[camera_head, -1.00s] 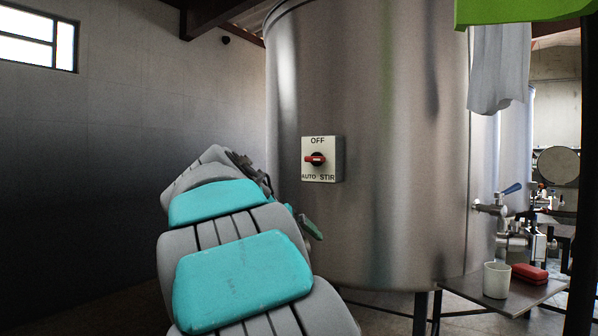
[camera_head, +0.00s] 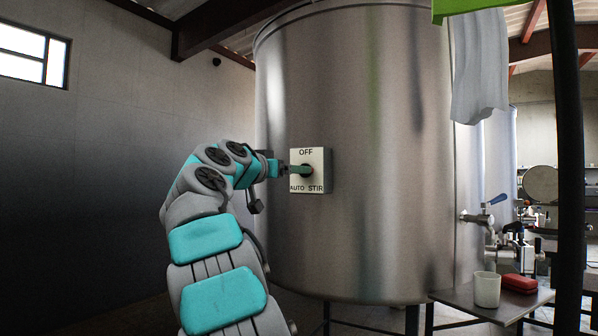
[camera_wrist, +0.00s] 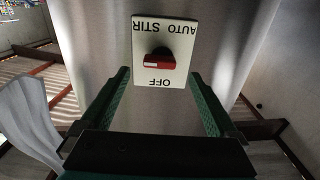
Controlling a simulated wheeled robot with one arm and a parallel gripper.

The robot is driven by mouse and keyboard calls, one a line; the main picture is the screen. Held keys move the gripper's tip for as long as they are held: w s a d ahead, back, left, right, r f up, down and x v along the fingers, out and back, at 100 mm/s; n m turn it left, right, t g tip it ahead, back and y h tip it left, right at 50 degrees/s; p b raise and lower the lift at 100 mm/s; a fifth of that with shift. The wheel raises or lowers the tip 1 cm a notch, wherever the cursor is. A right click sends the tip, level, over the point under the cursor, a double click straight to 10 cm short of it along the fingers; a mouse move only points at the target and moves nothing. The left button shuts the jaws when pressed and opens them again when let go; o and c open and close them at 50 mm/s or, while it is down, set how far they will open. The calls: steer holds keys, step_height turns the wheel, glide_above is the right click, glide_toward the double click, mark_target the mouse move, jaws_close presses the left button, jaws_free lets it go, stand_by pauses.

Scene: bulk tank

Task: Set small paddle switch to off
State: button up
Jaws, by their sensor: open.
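The switch plate (camera_head: 321,160) is a pale square on the steel tank, marked OFF at the top, AUTO lower left and STIR lower right. In the wrist view it appears upside down. The red paddle (camera_wrist: 158,62) lies roughly level on a black round hub, with a white mark at its left end there. My gripper (camera_wrist: 159,74) is open, its two green fingers spread either side of the plate and paddle, apart from the paddle in that view. In the head view my gripper (camera_head: 300,170) reaches the plate from the left and hides most of the paddle.
The tall steel tank (camera_head: 380,230) fills the middle. A tap with a blue lever (camera_head: 495,200) sticks out at right, above a small table holding a white cup (camera_head: 487,289) and a red item (camera_head: 519,283). A grey cloth (camera_head: 478,70) hangs upper right.

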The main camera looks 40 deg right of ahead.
steer(key=p+x, duration=0.1)
steer(key=x, duration=0.4)
steer(key=shift+d, duration=0.15)
steer(key=shift+c, duration=0.3)
steer(key=c, duration=1.3)
